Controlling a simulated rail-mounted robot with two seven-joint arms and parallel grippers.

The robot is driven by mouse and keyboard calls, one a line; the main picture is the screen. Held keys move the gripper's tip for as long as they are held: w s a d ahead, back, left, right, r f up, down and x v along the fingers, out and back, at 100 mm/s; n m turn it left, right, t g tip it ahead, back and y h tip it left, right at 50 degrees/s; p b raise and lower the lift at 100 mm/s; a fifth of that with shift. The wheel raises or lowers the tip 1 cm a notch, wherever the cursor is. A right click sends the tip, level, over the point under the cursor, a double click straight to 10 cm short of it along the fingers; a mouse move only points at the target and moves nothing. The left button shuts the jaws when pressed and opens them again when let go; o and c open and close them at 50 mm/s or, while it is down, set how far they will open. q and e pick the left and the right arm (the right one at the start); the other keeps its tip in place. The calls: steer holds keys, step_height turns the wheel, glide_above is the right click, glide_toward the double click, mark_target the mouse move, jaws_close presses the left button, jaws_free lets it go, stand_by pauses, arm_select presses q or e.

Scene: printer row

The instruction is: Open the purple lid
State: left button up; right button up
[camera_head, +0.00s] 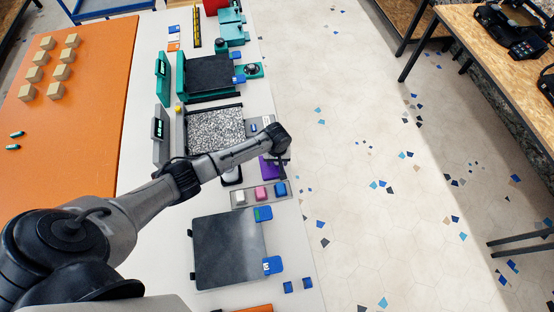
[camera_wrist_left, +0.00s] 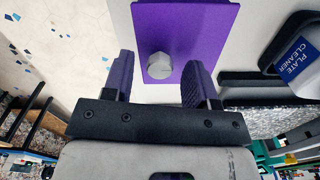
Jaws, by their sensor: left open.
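The purple lid (camera_wrist_left: 185,35) is a flat panel with a round silver knob (camera_wrist_left: 159,66) near its edge. It lies flat in the left wrist view and looks closed. In the head view, the purple lid (camera_head: 268,167) is partly hidden by my left arm. My left gripper (camera_wrist_left: 157,68) is open, its two dark purple-padded fingers on either side of the knob in the picture. Whether they are level with the knob or above it, I cannot tell. In the head view my left gripper (camera_head: 283,168) is over the lid's right side. My right gripper is not in view.
A black tool labelled "PLATE CLEANER" (camera_wrist_left: 293,66) lies beside the lid. A grey tray (camera_head: 262,200) with white, pink and blue pieces is in front. A dark plate (camera_head: 228,250) with blue tabs lies nearer. A printer with a speckled bed (camera_head: 214,130) stands behind.

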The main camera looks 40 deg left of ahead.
mark_target(261, 163)
arm_select(q)
jaws_close()
stand_by(0.3)
steer(key=shift+s+a+r, duration=0.1)
steer(key=shift+r, duration=0.05)
steer(key=s+a+p, duration=0.1)
steer(key=s+p, duration=0.1)
steer(key=p, duration=0.1)
steer(key=s+a+p, duration=0.2)
steer(key=shift+s+a+p, duration=0.2)
steer(key=shift+s+p, duration=0.15)
steer(key=shift+p, duration=0.05)
steer(key=shift+s+a, duration=0.25)
steer(key=shift+s, duration=0.05)
